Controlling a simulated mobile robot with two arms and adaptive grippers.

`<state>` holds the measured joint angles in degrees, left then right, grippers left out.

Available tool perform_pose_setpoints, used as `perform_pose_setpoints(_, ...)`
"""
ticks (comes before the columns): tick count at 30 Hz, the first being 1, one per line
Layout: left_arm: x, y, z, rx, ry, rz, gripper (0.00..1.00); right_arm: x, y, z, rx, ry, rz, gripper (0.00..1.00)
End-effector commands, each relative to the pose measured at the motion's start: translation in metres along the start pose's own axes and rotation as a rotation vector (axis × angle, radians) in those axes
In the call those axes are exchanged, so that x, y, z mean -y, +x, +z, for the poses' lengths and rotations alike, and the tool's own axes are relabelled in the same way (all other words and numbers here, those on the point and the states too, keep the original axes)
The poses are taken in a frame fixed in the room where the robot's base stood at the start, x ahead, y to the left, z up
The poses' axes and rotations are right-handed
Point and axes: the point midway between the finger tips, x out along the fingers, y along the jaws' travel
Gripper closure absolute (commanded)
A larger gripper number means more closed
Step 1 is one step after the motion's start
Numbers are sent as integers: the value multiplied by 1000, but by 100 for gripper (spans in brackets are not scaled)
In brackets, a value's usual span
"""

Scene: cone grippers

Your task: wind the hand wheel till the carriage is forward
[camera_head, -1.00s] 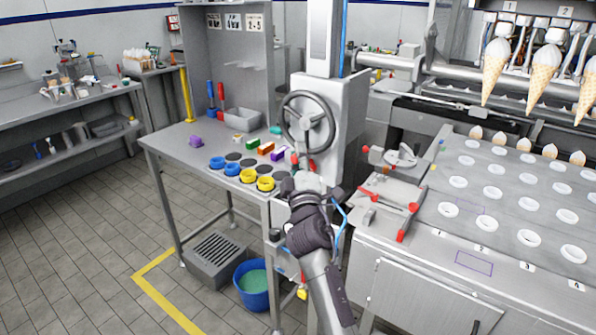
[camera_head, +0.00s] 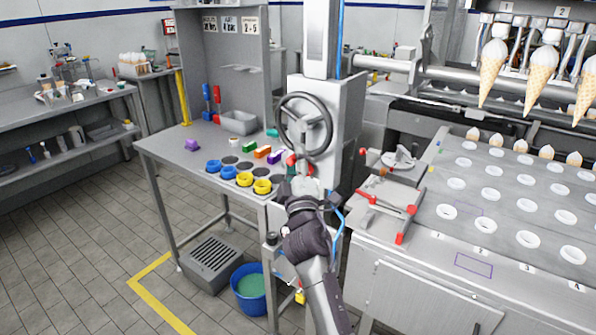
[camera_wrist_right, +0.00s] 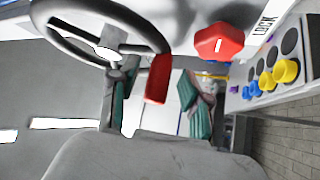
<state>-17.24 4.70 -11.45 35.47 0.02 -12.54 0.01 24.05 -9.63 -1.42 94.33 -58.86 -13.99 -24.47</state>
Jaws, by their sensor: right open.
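The hand wheel (camera_head: 309,122) is a dark ring with spokes on the front of a light grey housing (camera_head: 343,115). In the right wrist view its rim (camera_wrist_right: 100,14) fills the upper left. The wheel's red handle (camera_wrist_right: 158,78) points toward the gripper there. My right gripper (camera_head: 298,172) is just below the wheel. Its teal-padded fingers (camera_wrist_right: 158,108) stand apart, one on each side of the handle's line, and I see no grip on it. I cannot tell which part is the carriage. My left gripper is out of view.
A red knob (camera_wrist_right: 219,42) beside a LOCK label is close to the wheel. The bench (camera_head: 165,150) holds blue and yellow cups, coloured blocks and a grey bin (camera_head: 239,122). A red-handled fixture (camera_head: 388,200) stands to the right. A blue bucket (camera_head: 250,305) is below.

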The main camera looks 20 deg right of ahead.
Motion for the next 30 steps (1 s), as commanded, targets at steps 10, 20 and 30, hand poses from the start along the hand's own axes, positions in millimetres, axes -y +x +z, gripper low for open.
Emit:
perform_pose_setpoints(10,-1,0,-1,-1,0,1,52,-20,-69,-7,-1,1,-1,52)
perform_pose_setpoints(20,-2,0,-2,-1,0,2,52,-35,-114,-13,0,0,0,52)
perform_pose_setpoints(30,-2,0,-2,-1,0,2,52,-37,-118,-14,0,0,0,52)
